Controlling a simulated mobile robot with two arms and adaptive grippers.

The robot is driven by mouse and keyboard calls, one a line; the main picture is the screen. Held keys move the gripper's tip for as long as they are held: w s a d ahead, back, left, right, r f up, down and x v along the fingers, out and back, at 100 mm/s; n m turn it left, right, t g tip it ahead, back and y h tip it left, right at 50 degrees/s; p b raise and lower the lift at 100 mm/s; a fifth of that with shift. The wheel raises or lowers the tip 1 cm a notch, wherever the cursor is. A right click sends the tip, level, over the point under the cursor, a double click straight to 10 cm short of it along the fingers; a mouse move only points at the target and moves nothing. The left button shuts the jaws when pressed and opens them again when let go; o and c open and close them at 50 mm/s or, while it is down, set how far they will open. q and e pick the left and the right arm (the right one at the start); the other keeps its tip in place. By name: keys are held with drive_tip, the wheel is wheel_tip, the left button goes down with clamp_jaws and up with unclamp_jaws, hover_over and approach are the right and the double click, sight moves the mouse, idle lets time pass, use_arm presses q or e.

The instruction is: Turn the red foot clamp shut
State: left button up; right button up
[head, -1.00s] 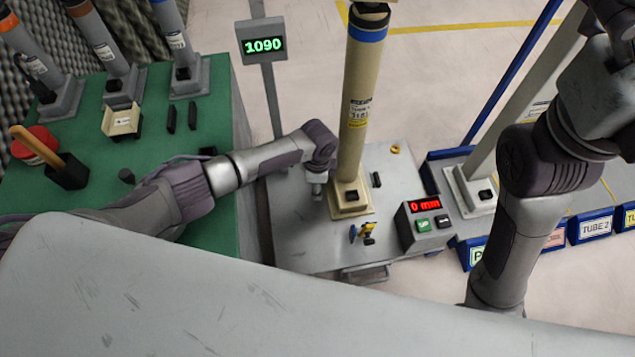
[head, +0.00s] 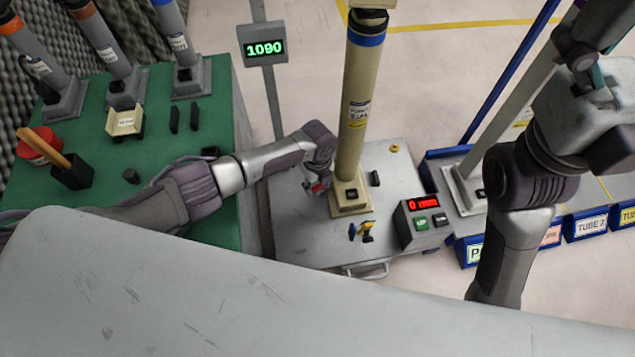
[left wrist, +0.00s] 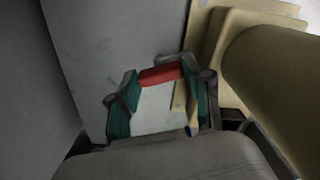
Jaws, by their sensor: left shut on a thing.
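The red foot clamp (left wrist: 160,75) shows in the left wrist view as a short red bar between the green-padded fingertips of my left gripper (left wrist: 157,90). In the head view only a small red patch of it shows, beside the square foot (head: 350,197) of the beige tube (head: 358,110). My left gripper (head: 318,184) is shut on the clamp, just left of that foot, and hides most of it. The tube stands upright. My right gripper (head: 598,72) is partly in view at the upper right, away from the clamp; its fingers are unclear.
The grey bench (head: 300,240) holds a control box (head: 425,220) with a red display, and a yellow-and-black tool (head: 363,231). Left is a green table (head: 110,165) with several tube feet. Labelled blue bins (head: 590,225) stand at right.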

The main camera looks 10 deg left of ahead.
use_arm(q)
drive_tip(key=shift+d+m, duration=0.1)
drive_tip(key=shift+m, duration=2.1)
drive_tip(key=shift+s, duration=0.1)
drive_tip(key=o, duration=1.2)
drive_tip(key=shift+c, duration=0.2)
